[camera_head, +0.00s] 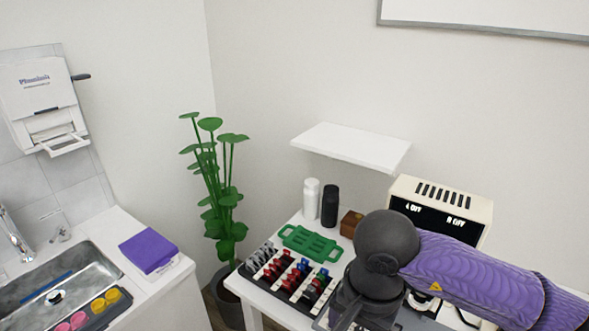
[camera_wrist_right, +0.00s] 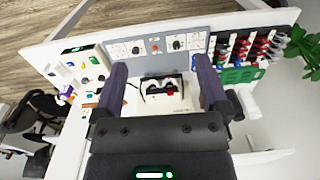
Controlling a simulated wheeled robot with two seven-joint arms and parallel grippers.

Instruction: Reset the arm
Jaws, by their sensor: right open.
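My right arm comes in from the right in the head view, with a purple sleeve and a dark rounded joint, over the right part of the white table. Its gripper (camera_wrist_right: 162,65) shows in the right wrist view with two purple-grey fingers wide apart and nothing held between them. Beyond the fingers lies a black frame-like item with red parts (camera_wrist_right: 163,88) on a white surface. It appears apart from the fingers. My left arm and gripper are not in view.
The table carries a rack of coloured pieces (camera_head: 290,278), a green tray (camera_head: 311,243), a white bottle (camera_head: 311,198), a black bottle (camera_head: 330,205) and a beige display box (camera_head: 440,208). A white shelf (camera_head: 350,146) hangs above. A plant (camera_head: 222,190) and a sink (camera_head: 60,286) stand left.

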